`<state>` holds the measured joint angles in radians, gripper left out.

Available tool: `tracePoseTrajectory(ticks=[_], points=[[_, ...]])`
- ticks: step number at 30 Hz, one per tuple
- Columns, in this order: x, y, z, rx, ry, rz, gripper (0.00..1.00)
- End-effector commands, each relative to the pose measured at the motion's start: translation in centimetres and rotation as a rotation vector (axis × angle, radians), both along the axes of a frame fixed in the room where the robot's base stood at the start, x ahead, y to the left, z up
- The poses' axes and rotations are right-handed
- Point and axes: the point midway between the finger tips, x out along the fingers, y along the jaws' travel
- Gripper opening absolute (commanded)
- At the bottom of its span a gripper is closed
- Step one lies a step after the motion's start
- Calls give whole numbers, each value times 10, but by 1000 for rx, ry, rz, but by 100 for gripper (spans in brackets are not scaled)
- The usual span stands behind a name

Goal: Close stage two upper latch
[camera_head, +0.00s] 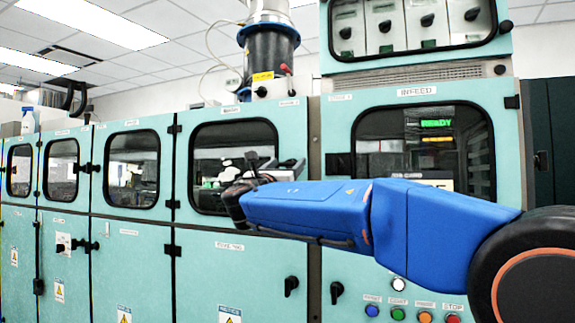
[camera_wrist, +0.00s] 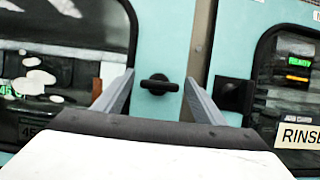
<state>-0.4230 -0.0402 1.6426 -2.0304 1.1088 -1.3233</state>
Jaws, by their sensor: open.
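The upper latch (camera_wrist: 159,85) is a small black handle on the teal door frame in the wrist view, its bar lying roughly level. My gripper (camera_wrist: 159,78) is open, with one grey finger on each side of the latch. Gaps show between the fingers and the bar; I cannot tell the depth between them. In the head view my gripper (camera_head: 288,170) is at the right edge of the windowed upper door (camera_head: 203,122), and the latch is hidden behind it. The door looks flush with the cabinet.
A lower black knob (camera_head: 291,285) sits on the door below. The infeed panel (camera_head: 416,100) is to the right, with a lit READY display (camera_head: 437,123) and several buttons underneath. A black hinge block (camera_wrist: 230,94) stands just right of the right finger. More cabinet doors (camera_head: 131,124) continue left.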

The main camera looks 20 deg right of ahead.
Motion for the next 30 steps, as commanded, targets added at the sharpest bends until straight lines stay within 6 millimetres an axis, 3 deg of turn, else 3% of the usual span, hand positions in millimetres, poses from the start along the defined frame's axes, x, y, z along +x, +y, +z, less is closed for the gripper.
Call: tracePoseTrajectory(ticks=[13, 14, 19, 30], points=[[9, -6, 4, 0, 0, 1, 64], [9, -6, 4, 0, 0, 1, 62], [9, -6, 4, 0, 0, 1, 23], [9, -6, 4, 37, -27, 1, 23]])
